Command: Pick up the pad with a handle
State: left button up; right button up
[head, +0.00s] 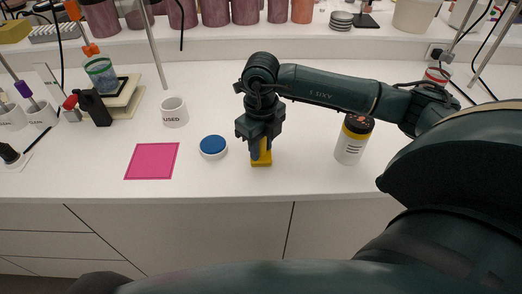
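The pad with a handle (261,161) is yellow and stands on the white table near its front edge. My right gripper (261,148) points straight down over it, with its fingers at the level of the handle. The fingers and the wrist cover most of the handle, so I cannot see whether they are closed on it. The pad's base appears to rest on the table. My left gripper is not in view.
A blue-topped round container (213,146) stands just left of the pad. Beyond it are a pink square (152,161) and a white cup (174,112) marked USED. A white bottle with a yellow band (352,143) stands to the right, near my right arm.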

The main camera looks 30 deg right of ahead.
grip_shut()
jog(key=shift+r, duration=0.1)
